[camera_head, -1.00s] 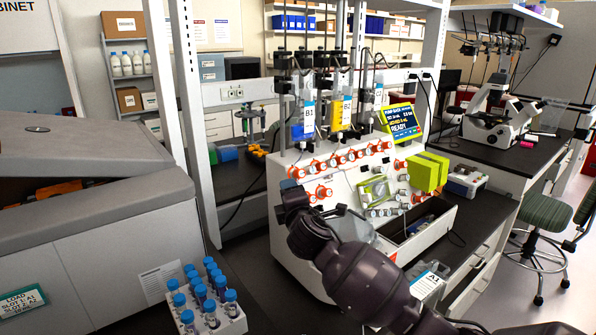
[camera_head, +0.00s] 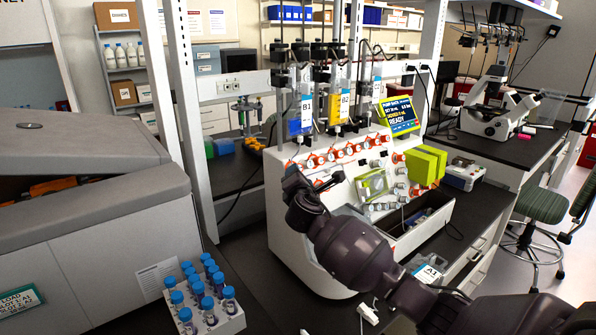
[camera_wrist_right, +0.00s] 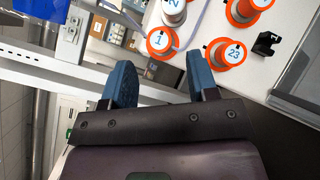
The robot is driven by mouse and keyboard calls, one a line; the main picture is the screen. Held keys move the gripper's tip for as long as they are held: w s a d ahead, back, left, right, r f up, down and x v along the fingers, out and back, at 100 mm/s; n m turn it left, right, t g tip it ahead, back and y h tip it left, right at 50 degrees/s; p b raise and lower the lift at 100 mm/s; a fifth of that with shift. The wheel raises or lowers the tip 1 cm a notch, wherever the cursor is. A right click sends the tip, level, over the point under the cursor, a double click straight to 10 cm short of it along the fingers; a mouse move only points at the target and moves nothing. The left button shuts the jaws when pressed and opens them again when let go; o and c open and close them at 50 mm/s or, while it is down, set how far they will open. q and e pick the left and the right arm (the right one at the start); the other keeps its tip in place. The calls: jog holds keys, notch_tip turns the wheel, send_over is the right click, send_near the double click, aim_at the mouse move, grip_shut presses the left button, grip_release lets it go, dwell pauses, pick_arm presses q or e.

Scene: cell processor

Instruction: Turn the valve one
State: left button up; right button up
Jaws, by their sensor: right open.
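Valve one (camera_wrist_right: 158,41) is an orange ring with a white cap marked "1" on the white front of the cell processor. In the right wrist view it lies just beyond and between the two blue fingertips of my right gripper (camera_wrist_right: 162,75), which is open and empty. The fingers look apart from the valve. In the head view my right gripper (camera_head: 298,185) is in front of the left end of the valve row on the processor (camera_head: 300,250), and my arm hides the lower left valves. My left gripper is not in view.
A rack of blue-capped tubes (camera_head: 232,325) stands at the lower left. An open drawer-like tray (camera_head: 440,215) juts out at right.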

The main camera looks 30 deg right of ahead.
jog(key=shift+x, duration=2.15)
jog(key=c, duration=0.9)
jog(key=shift+n+t+b, duration=0.3)
jog(key=shift+n+t, duration=0.3)
jog(key=shift+n, duration=0.3)
jog(key=o, duration=0.9)
jog(key=shift+y, duration=0.3)
jog(key=shift+s, duration=0.1)
jog(key=v, duration=1)
jog(key=shift+s+a+b, duration=0.2)
jog(key=shift+s+b, duration=0.1)
jog(key=shift+b, duration=0.15)
